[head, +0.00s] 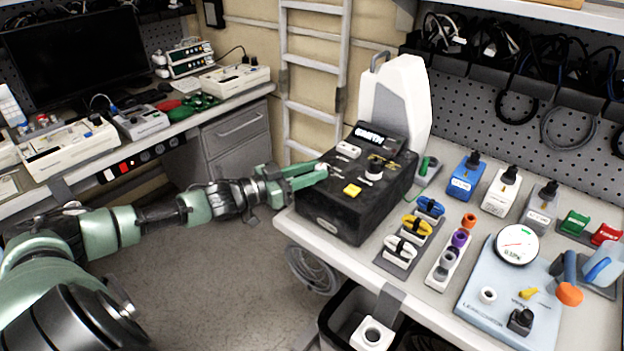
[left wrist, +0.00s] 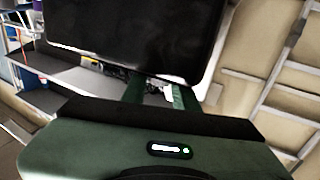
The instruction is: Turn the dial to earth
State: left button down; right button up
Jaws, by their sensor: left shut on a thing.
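A black tester box (head: 345,205) stands on the left end of the bench, with a lit display (head: 370,135) at its back. My left gripper (head: 322,171) reaches in from the left and is shut on a small pale knob at the top's left edge. The fingers mostly hide this knob, and I cannot read its setting. In the left wrist view the green fingers (left wrist: 155,93) show, with a small pale patch between them. My right gripper is not in view.
Coloured clamps, bottles and a light-blue gauge board (head: 475,290) fill the bench to the right. A white container (head: 398,100) stands behind the box. A black bin (head: 345,320) is below the bench edge.

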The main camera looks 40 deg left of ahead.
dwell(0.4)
pick_arm(q)
jog(key=c, duration=1.1)
grip_release()
jog(key=shift+s+a+f, duration=0.1)
jog(key=shift+s+a, duration=0.25)
jog(key=shift+s, duration=0.25)
jog(key=shift+p+v, duration=0.6)
jog(key=shift+v, duration=2.6)
